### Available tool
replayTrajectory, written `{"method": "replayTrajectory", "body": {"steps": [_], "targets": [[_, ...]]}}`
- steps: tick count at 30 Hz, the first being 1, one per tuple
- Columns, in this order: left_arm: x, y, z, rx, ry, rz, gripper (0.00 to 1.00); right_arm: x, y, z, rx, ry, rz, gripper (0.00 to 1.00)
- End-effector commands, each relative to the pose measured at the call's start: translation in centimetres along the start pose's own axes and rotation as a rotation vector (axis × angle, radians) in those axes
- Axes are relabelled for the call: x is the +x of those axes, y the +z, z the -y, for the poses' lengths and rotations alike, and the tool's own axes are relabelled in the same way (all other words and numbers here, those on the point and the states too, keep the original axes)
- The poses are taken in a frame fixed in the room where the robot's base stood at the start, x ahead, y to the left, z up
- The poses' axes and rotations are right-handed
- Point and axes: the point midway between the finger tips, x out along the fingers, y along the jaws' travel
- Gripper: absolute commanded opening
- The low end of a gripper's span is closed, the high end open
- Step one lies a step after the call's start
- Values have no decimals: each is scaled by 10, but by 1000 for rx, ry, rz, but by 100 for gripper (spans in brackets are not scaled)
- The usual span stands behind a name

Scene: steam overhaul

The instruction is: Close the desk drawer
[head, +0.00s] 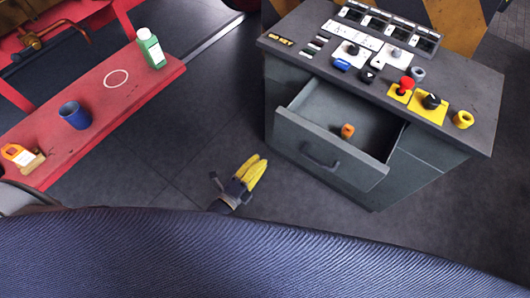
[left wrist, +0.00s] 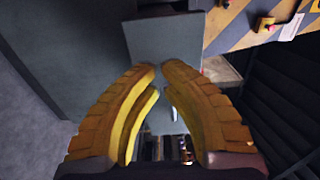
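The grey desk (head: 420,165) stands at the right in the head view. Its drawer (head: 325,155) is pulled out toward me, with a handle on the front panel and an orange object (head: 347,131) inside. My left gripper (head: 262,164), with yellow fingers, is in front of and left of the drawer, apart from it and pointing toward the desk. In the left wrist view its fingertips (left wrist: 160,70) nearly meet, with only a narrow gap and nothing seen held. A grey panel (left wrist: 165,38) lies beyond them, seemingly the drawer front. My right gripper is out of view.
The desk top carries a red button (head: 406,84), yellow and black knobs and switches. A red bench (head: 110,85) at the left holds a blue cup (head: 74,115), a green bottle (head: 151,48) and an orange item (head: 20,155). The dark floor between is clear.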

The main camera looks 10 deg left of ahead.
Motion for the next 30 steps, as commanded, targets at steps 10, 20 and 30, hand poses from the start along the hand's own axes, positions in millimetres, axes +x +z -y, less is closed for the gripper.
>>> {"method": "replayTrajectory", "body": {"steps": [10,20,30], "targets": [[61,1,0,-1,-2,1,0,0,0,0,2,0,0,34],[109,0,0,-3,0,1,0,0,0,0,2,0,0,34],[128,1,-1,-2,2,1,0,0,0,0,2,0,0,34]]}}
